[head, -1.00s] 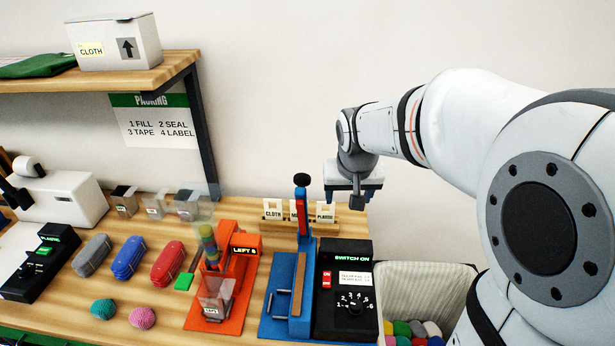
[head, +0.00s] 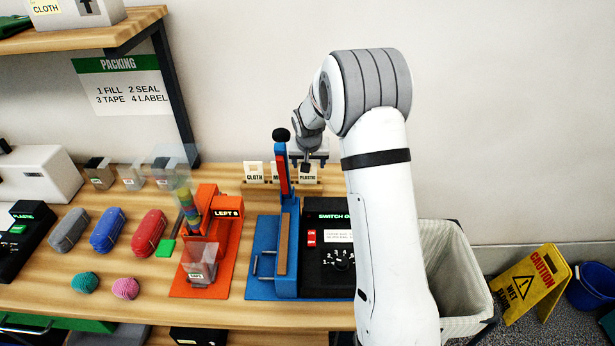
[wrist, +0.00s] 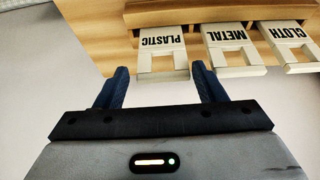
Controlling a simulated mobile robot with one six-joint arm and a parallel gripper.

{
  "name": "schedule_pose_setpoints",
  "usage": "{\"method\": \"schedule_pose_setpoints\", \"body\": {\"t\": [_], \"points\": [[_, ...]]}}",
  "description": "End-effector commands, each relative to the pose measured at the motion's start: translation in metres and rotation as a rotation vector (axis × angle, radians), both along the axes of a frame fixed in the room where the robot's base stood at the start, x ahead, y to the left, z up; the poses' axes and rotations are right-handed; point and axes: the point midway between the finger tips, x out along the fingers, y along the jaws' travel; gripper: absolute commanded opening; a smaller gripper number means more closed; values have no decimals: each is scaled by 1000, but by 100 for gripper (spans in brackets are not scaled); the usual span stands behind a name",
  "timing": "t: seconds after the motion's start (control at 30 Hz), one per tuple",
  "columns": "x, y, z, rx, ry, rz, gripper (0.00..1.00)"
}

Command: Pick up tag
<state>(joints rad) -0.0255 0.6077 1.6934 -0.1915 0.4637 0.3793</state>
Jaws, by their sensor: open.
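Three cream tags stand in a row on a wooden rack at the back of the bench. In the wrist view they read PLASTIC (wrist: 161,40), METAL (wrist: 228,34) and CLOTH (wrist: 287,31), upside down, each with a cut-out. In the head view the cloth tag (head: 255,172) is at left, the metal tag (head: 277,173) is partly hidden by the blue press's lever, and the plastic tag (head: 306,174) is at right. My gripper (wrist: 160,76) is open and empty, its fingers just short of the plastic tag and roughly to either side of it.
A blue press with an upright lever (head: 283,165) stands close left of my gripper. A black switch box (head: 325,250) and an orange dispenser (head: 205,245) are in front. Colored pouches (head: 108,232) lie left. A lined bin (head: 455,275) stands right of the bench.

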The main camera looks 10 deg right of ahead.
Motion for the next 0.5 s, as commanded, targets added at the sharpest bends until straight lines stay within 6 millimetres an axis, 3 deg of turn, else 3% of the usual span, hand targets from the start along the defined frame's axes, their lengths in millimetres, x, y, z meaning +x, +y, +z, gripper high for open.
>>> {"method": "schedule_pose_setpoints", "body": {"t": [0.5], "points": [[12,1,-54,1,1,1,64]]}}
